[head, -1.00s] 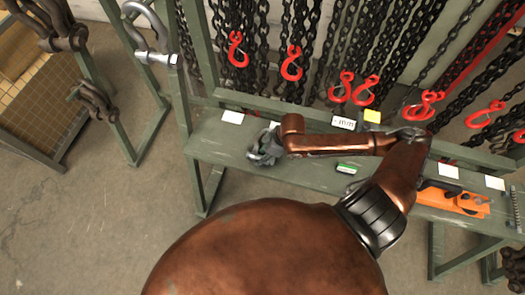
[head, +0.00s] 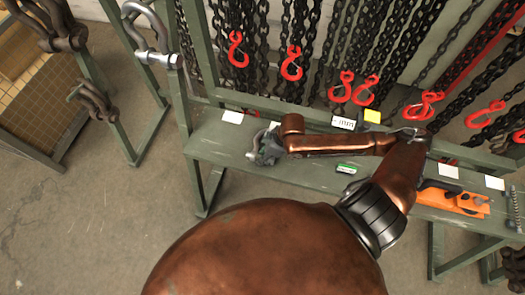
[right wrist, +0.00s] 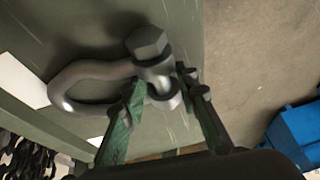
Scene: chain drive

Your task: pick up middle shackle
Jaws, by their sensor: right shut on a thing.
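A grey metal shackle (right wrist: 72,82) with a hex-headed bolt (right wrist: 147,43) is over the green bench in the right wrist view. It shows small and partly covered in the head view (head: 252,155). My right gripper (right wrist: 165,97) has its two green fingers on either side of the shackle's bolt end and is shut on it. In the head view the right gripper (head: 269,151) is at the bench's left part, partly hidden by my own arm. I cannot tell whether the shackle touches the bench. My left gripper is not in view.
The green bench (head: 215,152) holds white cards, a small green item (head: 346,169) and an orange tool (head: 452,199). Chains with red hooks (head: 291,64) hang behind it. Larger shackles (head: 148,28) hang at the left. Blue bins (right wrist: 297,135) are on the floor.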

